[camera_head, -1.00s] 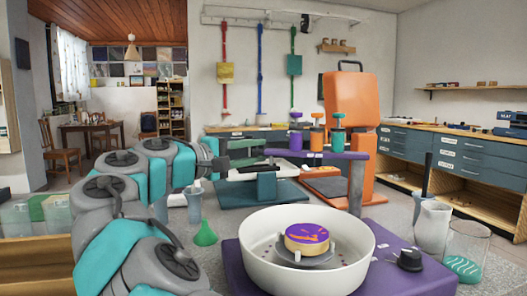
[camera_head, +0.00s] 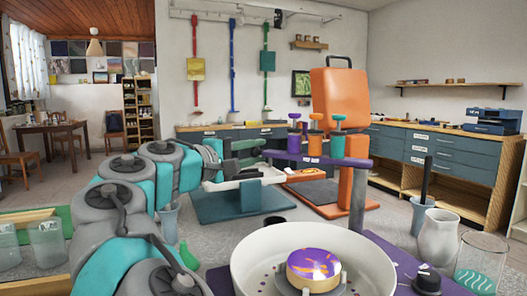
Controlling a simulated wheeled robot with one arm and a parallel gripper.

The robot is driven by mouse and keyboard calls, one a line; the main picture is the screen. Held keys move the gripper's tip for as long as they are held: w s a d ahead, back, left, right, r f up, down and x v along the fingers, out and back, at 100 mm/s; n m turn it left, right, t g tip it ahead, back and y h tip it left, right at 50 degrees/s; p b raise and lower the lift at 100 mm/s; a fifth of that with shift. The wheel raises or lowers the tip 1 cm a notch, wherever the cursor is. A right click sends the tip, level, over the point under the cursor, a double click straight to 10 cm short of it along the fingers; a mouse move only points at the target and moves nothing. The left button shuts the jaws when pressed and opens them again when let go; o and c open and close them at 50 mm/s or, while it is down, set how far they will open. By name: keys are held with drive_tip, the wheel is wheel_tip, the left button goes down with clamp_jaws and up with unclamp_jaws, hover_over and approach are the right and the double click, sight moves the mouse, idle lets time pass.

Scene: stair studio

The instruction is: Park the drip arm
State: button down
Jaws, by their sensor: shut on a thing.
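The drip arm (camera_head: 315,159) is a purple horizontal bar on an upright grey post (camera_head: 358,200). It carries several small coloured cups with plungers, among them a purple one (camera_head: 294,143) and an orange one (camera_head: 315,145). The bar reaches leftward from the post, behind and above a white basin (camera_head: 252,262). My gripper (camera_head: 264,152) is shut on the bar's left end; the exact contact is small and partly hidden. In the basin a round disc with a purple and orange top (camera_head: 313,264) sits on a grey support.
A purple base (camera_head: 218,278) lies under the basin, with a black knob (camera_head: 428,279) at right. A white jug (camera_head: 438,232) and a clear beaker (camera_head: 480,262) stand at right. Behind are an orange press (camera_head: 340,100) and a teal-based press (camera_head: 210,205). A green funnel (camera_head: 188,256) stands left.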

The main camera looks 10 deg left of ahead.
drive_tip(key=shift+w, duration=0.1)
drive_tip(key=c, duration=0.6)
unclamp_jaws()
drive_tip(key=shift+w, duration=0.1)
drive_tip(key=v, duration=0.7)
drive_tip(key=shift+s+a+b, duration=0.25)
drive_tip(key=shift+s+b, duration=0.05)
drive_tip(key=shift+s, duration=0.05)
